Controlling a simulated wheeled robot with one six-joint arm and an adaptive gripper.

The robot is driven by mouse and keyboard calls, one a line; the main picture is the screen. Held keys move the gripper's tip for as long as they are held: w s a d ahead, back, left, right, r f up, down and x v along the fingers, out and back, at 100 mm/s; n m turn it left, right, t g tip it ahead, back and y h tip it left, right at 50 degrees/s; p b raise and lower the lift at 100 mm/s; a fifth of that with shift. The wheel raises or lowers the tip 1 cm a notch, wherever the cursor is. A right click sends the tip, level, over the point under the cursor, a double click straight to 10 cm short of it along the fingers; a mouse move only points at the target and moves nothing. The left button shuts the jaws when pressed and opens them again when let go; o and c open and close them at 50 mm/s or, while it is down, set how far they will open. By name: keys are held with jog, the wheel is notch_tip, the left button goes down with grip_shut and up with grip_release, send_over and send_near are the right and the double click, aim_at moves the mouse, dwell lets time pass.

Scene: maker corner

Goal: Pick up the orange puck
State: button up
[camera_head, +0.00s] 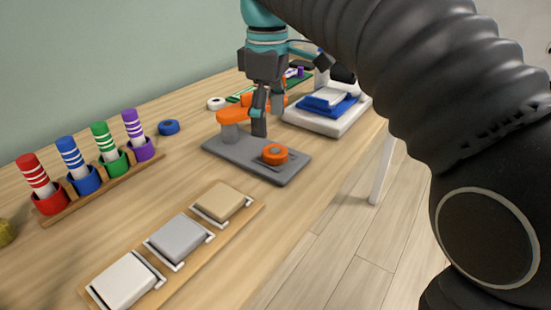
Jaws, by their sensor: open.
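The orange puck (275,154) is a short disc with a darker centre. It lies near the front right of a grey plate (230,153) on the table. My gripper (267,112), dark grey with a teal wrist above it, hangs over the back part of the plate, above and behind the puck, apart from it. Its jaws are open and I see nothing held. A larger orange piece (233,117) sits on a grey post at the plate's back left; my gripper partly covers the orange parts behind it.
A wooden rack (100,188) holds several coloured cups with striped sticks. A blue roll (168,127) and a white roll (216,103) lie behind. A wooden board (188,268) with three blocks is in front. A white machine (325,118) with a blue bed stands right of the plate.

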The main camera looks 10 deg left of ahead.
aim_at(273, 150)
jog(key=shift+w+d+f+b, duration=0.1)
jog(key=shift+f+b, duration=0.1)
jog(key=shift+f, duration=0.9)
jog(key=shift+w+d+f+b, duration=0.1)
jog(key=shift+d+f+b, duration=0.1)
jog(key=shift+f, duration=0.95)
jog(key=shift+d+f+b, duration=0.1)
jog(key=shift+f+b, duration=0.1)
jog(key=shift+f, duration=0.9)
jog(key=c, duration=1.2)
jog(key=shift+r, duration=0.1)
jog(key=shift+c, duration=0.2)
